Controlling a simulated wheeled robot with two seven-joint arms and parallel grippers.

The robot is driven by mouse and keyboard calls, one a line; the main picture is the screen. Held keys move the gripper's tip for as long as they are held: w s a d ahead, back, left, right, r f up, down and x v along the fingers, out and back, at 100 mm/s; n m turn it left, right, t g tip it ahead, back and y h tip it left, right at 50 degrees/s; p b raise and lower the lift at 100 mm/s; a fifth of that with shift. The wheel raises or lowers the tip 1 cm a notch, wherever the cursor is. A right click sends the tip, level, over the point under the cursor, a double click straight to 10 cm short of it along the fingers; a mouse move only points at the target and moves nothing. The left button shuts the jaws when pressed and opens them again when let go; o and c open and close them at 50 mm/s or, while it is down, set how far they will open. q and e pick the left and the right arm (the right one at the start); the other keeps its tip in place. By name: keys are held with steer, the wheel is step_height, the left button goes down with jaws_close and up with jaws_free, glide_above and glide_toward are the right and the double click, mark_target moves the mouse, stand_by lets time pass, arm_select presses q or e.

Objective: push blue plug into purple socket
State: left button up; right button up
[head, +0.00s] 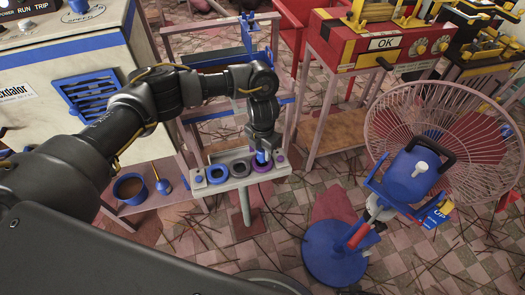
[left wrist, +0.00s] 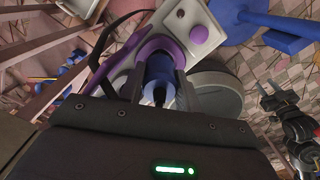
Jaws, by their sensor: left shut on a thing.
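A small panel on a stand holds a row of ring sockets. The purple socket (head: 261,166) is toward its right end; it also shows as a purple ring in the left wrist view (left wrist: 151,47). The blue plug (head: 263,157) is upright between the fingers of my left gripper (head: 262,150), over the purple socket. In the left wrist view the blue plug (left wrist: 160,70) has its far end at the purple ring; how deep it sits is hidden. My left gripper (left wrist: 161,95) is shut on the plug. Dark jointed parts at the right edge there may be my right arm.
A blue ring socket (head: 217,174) and a dark one (head: 240,169) lie left of the purple one. A white cabinet (head: 65,60) stands at left, with a brown-filled pot (head: 130,189) below.

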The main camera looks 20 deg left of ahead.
arm_select(q)
steer(key=shift+s+d+f+b, duration=0.1)
steer(key=shift+s+f+b, duration=0.25)
steer(key=shift+f, duration=0.25)
steer(key=shift+s+d+f+b, duration=0.1)
steer(key=shift+s+f+b, duration=0.15)
steer(key=shift+f, duration=0.35)
steer(key=o, duration=1.1)
steer(key=shift+s, duration=0.1)
steer(key=shift+c, duration=0.2)
steer(key=r+p, duration=0.1)
steer(key=r, duration=0.3)
steer(key=r+p, duration=0.1)
steer(key=r, duration=0.3)
steer(key=w+r+p, duration=0.1)
steer(key=r, duration=0.3)
steer(key=shift+a+r, duration=0.15)
steer(key=shift+r, duration=0.1)
steer(key=shift+s+r, duration=0.1)
steer(key=shift+r, duration=0.2)
